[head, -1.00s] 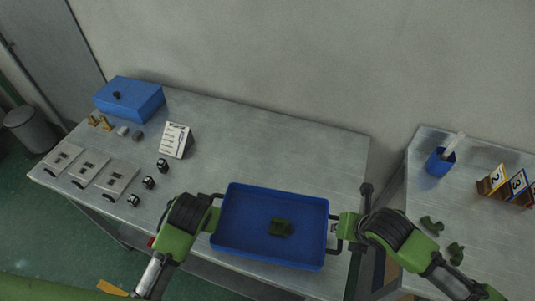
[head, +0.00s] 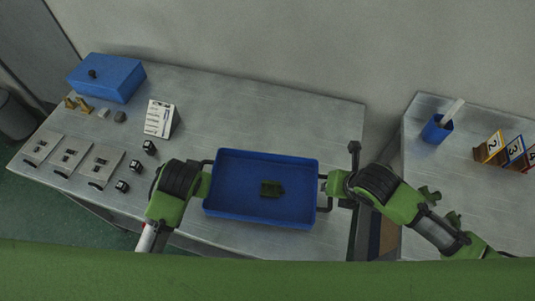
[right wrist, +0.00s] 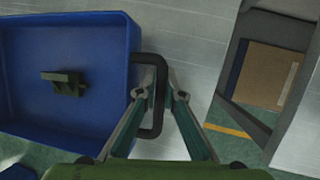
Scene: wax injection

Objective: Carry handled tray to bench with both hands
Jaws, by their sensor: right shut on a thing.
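The blue tray (head: 262,218) has a dark handle at each end and sits over the front part of the grey bench (head: 270,110). I cannot tell whether it touches the bench. A dark green part (head: 271,188) lies inside it. My right gripper (head: 328,184) is shut on the right handle. The right wrist view shows its fingers (right wrist: 158,94) at either side of the handle bar (right wrist: 157,119), beside the tray wall (right wrist: 126,70). My left gripper (head: 207,182) is at the left handle (head: 207,163); its fingers are too hidden to tell their state.
A blue box (head: 107,78), a white card stand (head: 161,118), small black pieces (head: 122,186) and flat grey plates (head: 70,158) occupy the bench's left side. A second table (head: 460,180) at right holds a blue cup (head: 437,129) and numbered stands (head: 489,149). The bench behind the tray is clear.

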